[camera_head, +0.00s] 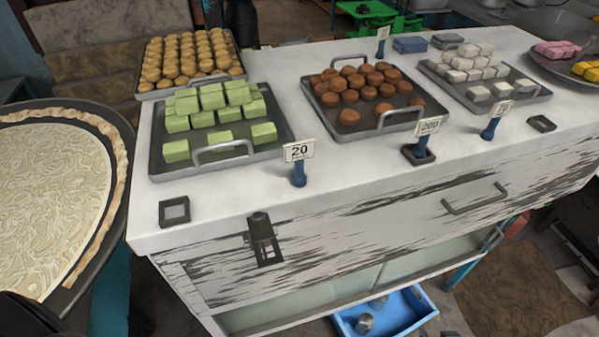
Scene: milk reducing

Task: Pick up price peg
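Several price pegs with blue stems and white cards stand on the white counter. The peg marked 20 (299,166) stands upright in front of the green sweets tray, with no holder visible around its foot. The peg marked 200 (426,136) stands at a dark square holder (409,154) in front of the brown sweets. A third peg (494,119) stands in front of the white sweets, its number hard to read. Another peg (382,42) stands at the back edge. Neither of my grippers can be made out.
Empty dark square holders lie on the counter at the front left (174,199) and the right (541,124). Metal trays of green (161,150), brown (339,132) and white sweets fill the middle. A large round pan (125,128) is at left. The counter's front strip is mostly clear.

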